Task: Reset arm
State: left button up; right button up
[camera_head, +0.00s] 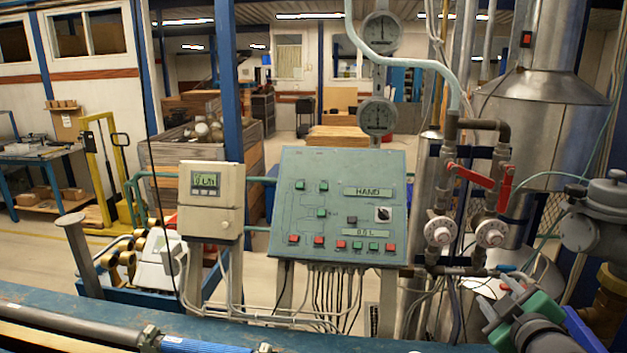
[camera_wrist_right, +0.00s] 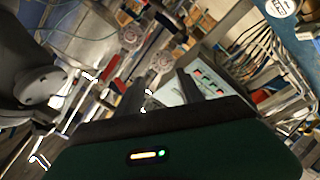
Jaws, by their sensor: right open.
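My right gripper (camera_head: 502,297) is at the lower right of the head view, a green and dark body with its fingers pointing up and to the left. Its jaws are open and nothing shows between them. In the right wrist view its two dark fingers (camera_wrist_right: 165,88) stand apart, with the panel beyond them. It is apart from the green control panel (camera_head: 335,205), to the right of its lower corner. My left arm and gripper do not show in either view.
Valves with red levers (camera_head: 470,176) and round white handwheels (camera_head: 440,232) stand on pipes above my right gripper. A grey meter box (camera_head: 211,195) is left of the panel. A blue beam (camera_head: 60,306) crosses the front. Cables hang below the panel.

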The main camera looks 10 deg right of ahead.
jog(key=s+a+f+m+g+y, duration=0.1)
jog(key=s+a+f+m+g, duration=0.15)
jog(key=a+f, duration=0.45)
jog(key=s+a+f+m+g+y, duration=0.1)
jog(key=s+a+f+m+g, duration=0.15)
jog(key=f, duration=0.85)
jog(key=s+a+f+m+g+y, duration=0.2)
jog(key=s+a+f+g, duration=0.4)
jog(key=s+a+f, duration=0.4)
notch_tip(320, 180, down, 2)
jog(key=shift+s+f+g, duration=0.15)
jog(key=shift+s+g, duration=0.15)
jog(key=shift+s, duration=0.8)
jog(key=shift+w, duration=0.15)
jog(key=shift+c, duration=0.3)
